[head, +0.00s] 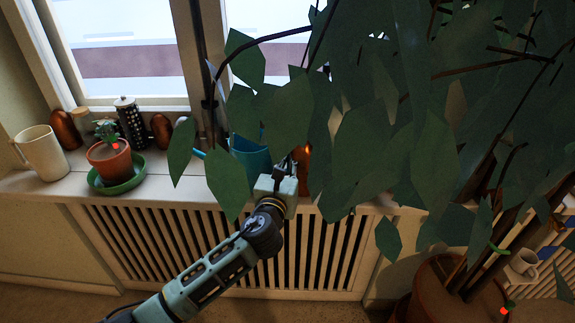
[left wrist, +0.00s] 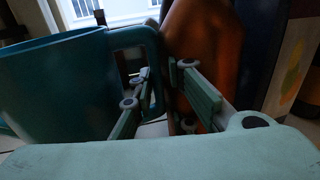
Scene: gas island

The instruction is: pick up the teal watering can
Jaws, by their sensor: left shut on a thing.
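The teal watering can (head: 252,152) stands on the window sill, partly hidden by large leaves. Its spout points left. In the left wrist view the can (left wrist: 60,85) fills the left side, with its handle (left wrist: 148,38) at the right of the body. My left gripper (head: 286,168) is at the can's right side. In the left wrist view its two fingers (left wrist: 160,88) are on either side of the handle, shut on it. My right gripper is not in view.
A copper-coloured vase (head: 304,165) stands right behind the handle. A potted plant (head: 110,160) on a green saucer (head: 132,180) and a cream jug (head: 42,152) are on the sill (head: 60,185) at left. Large leaves (head: 370,110) hang over the right side.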

